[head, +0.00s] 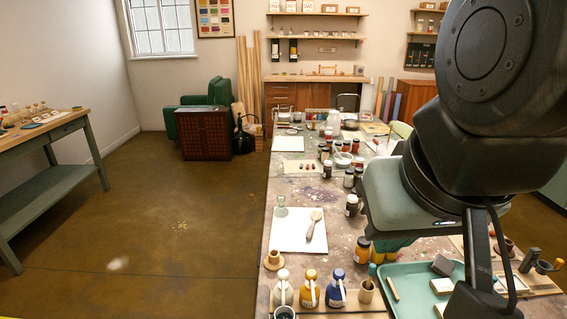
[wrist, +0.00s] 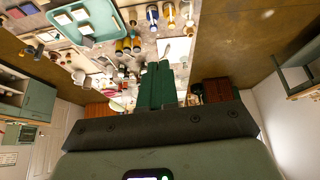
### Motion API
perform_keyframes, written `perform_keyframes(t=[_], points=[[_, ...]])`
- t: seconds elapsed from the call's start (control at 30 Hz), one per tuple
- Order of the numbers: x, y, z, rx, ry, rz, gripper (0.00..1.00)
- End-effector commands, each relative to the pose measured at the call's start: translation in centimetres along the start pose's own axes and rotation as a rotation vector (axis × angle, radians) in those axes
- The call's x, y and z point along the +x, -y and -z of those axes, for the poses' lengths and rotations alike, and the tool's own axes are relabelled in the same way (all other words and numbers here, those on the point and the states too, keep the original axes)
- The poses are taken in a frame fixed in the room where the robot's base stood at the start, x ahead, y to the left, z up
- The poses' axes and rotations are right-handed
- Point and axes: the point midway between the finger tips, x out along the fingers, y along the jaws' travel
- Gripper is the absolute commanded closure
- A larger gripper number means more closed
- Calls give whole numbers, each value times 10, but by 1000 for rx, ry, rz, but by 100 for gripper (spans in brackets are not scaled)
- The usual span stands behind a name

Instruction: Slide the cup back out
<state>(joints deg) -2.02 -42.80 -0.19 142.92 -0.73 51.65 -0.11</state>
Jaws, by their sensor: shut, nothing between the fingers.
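Several cup-like vessels are in view, and I cannot tell which one is meant. In the head view, a small cup with a dark inside (head: 284,313) is cut off by the bottom edge. A wooden cup (head: 366,292) with a green-tipped stick in it stands beside the blue-labelled bottle. A small tan pot (head: 273,260) sits at the table's left edge. My gripper is above the table's right half, apart from all of these. In the wrist view my gripper's green fingers (wrist: 158,66) are together and empty. In the head view the arm hides part of the table.
A teal tray (head: 403,270) with blocks lies right of the wooden cup. Dispenser bottles (head: 310,288) stand in a row at the front. Dark jars (head: 362,249) stand near my gripper. A white sheet (head: 290,232) with a brush lies at left. The floor left of the table is clear.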

Motion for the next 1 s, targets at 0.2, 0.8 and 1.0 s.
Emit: perform_keyframes(t=[0.2, 0.8, 1.0], points=[[10, -1, 1, -56, 38, -31, 74], [202, 46, 8, -1528, 513, -213, 54], [269, 102, -28, -2038, 507, -45, 54]])
